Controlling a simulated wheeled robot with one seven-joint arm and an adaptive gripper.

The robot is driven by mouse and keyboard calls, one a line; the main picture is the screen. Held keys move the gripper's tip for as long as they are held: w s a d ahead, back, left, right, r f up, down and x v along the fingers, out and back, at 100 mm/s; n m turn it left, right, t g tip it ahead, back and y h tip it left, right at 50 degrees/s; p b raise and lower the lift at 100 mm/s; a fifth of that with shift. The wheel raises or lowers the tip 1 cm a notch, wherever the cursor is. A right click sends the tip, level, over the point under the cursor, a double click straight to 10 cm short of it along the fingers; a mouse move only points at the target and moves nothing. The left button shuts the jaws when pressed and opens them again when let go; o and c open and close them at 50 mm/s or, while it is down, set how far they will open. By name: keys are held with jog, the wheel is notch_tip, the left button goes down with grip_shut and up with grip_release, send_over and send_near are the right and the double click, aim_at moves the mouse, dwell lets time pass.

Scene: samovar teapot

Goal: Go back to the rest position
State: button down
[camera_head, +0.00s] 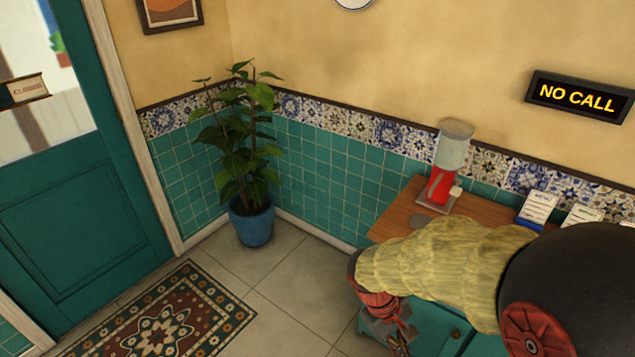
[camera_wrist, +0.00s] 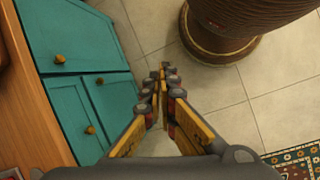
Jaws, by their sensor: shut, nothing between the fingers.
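My gripper (camera_wrist: 163,75) shows in the wrist view, pointing down toward the tiled floor. Its fingers are shut together with nothing between them. In the head view my gripper (camera_head: 398,346) is at the bottom, hanging in front of the teal cabinet (camera_head: 437,328), and its tips are cut off by the frame edge. My arm, in a yellowish sleeve, reaches in from the right and hides part of the counter. No samovar or teapot is in view.
The wooden counter (camera_head: 405,208) holds a red dispenser (camera_head: 441,186) and small card stands (camera_head: 537,209). A potted plant (camera_head: 252,222) stands in the corner. A patterned rug (camera_head: 165,318) lies by the teal door (camera_head: 70,200). A brown round-based object (camera_wrist: 225,45) stands near my gripper. Tiled floor between is clear.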

jog(key=s+r+m+t+y, duration=0.2)
jog(key=s+r+m+t, duration=0.1)
jog(key=r, duration=0.7)
jog(key=s+r+m+t+y, duration=0.2)
jog(key=s+r+m+t, duration=0.1)
jog(key=r, duration=0.7)
jog(key=shift+s+a+r+t, duration=0.25)
jog(key=shift+s+r+t, duration=0.15)
jog(key=shift+s+t, duration=0.3)
jog(key=shift+w, duration=0.1)
